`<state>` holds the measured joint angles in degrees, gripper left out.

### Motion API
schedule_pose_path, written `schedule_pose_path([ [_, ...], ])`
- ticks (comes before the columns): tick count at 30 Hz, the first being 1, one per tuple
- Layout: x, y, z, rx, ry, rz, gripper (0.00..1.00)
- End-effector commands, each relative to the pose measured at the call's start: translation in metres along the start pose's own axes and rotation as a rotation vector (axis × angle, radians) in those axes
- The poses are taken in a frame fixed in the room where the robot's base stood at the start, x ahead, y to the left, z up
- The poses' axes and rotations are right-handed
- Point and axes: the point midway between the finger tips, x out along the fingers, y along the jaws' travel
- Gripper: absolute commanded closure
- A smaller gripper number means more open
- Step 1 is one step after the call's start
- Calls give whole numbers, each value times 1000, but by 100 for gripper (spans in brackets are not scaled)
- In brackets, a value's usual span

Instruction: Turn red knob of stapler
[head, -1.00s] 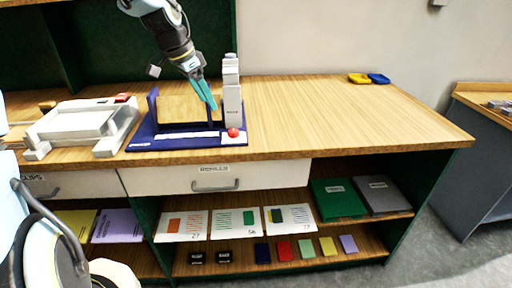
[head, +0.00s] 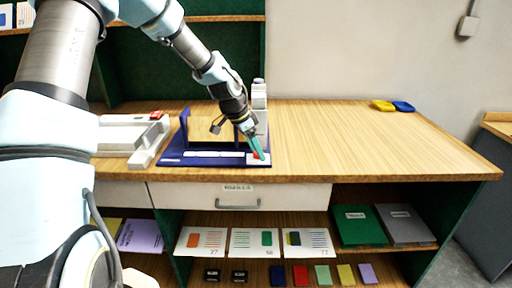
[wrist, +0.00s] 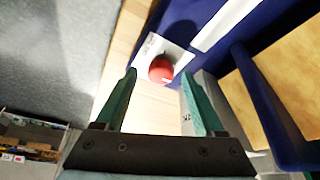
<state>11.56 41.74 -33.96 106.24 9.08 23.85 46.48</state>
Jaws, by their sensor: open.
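The stapler has a dark blue base (head: 200,160) and a light grey upright body (head: 260,98), and stands on the wooden table. Its red knob (wrist: 162,69) is round and sits on a white plate at the base's front right corner. In the head view the knob (head: 257,155) is partly hidden by my fingers. My gripper (head: 260,155) points down at the knob. In the wrist view my gripper (wrist: 158,80) is open, with a teal finger on either side of the knob's line. The knob shows just beyond the fingertips, and I cannot tell whether they touch it.
A white device (head: 130,135) with a red part stands left of the stapler. Yellow (head: 383,105) and blue (head: 403,106) items lie at the back right. The table (head: 350,145) is clear right of the stapler. A drawer (head: 240,196) and shelves with cards and books are below.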

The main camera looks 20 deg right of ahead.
Motion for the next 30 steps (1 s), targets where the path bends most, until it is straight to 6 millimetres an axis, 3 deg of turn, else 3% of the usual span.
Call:
schedule_pose_path([
  [10,3,0,0,1,0,-2,30],
  [27,3,0,0,1,0,-1,94],
  [30,3,0,0,1,0,-1,100],
])
